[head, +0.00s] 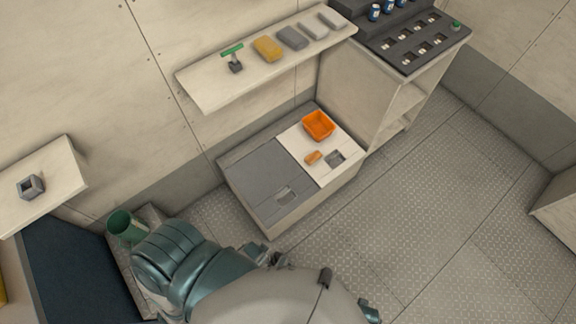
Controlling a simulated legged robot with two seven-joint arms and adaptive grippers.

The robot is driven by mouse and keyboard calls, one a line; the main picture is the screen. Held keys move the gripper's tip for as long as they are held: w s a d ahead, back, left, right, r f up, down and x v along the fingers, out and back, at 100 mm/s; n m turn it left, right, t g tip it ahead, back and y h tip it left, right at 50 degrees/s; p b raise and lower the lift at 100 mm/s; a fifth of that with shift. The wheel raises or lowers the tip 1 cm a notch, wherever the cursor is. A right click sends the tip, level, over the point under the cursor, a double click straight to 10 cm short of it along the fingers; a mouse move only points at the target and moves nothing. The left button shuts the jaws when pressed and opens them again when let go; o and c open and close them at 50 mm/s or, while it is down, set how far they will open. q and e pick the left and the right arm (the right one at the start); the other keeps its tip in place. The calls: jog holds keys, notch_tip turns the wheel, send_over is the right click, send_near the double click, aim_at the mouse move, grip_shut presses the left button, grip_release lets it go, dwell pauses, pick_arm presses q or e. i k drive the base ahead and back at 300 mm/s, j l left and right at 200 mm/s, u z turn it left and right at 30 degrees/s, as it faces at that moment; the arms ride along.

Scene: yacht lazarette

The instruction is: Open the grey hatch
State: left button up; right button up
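The grey hatch (262,172) is a flat dark-grey panel on the left half of the top of a low cream locker. It lies shut, level with the pale panel beside it. A small recessed handle (287,195) sits near its front edge. Nothing lies on the grey hatch. Teal and grey parts of my own body fill the bottom of the view, in front of the locker. I cannot make out either gripper, and nothing of mine visibly touches the hatch.
The pale panel (345,143) beside the hatch holds an orange bin (319,126), a small orange object (313,158) and another recessed handle (336,158). A wall shelf (207,93) overhangs behind. A cabinet (365,105) stands right; a green container (124,226) stands left. Floor at right is clear.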

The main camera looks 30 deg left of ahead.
aim_at(272, 182)
jog(key=i+u, duration=0.15)
jog(key=u, duration=1.35)
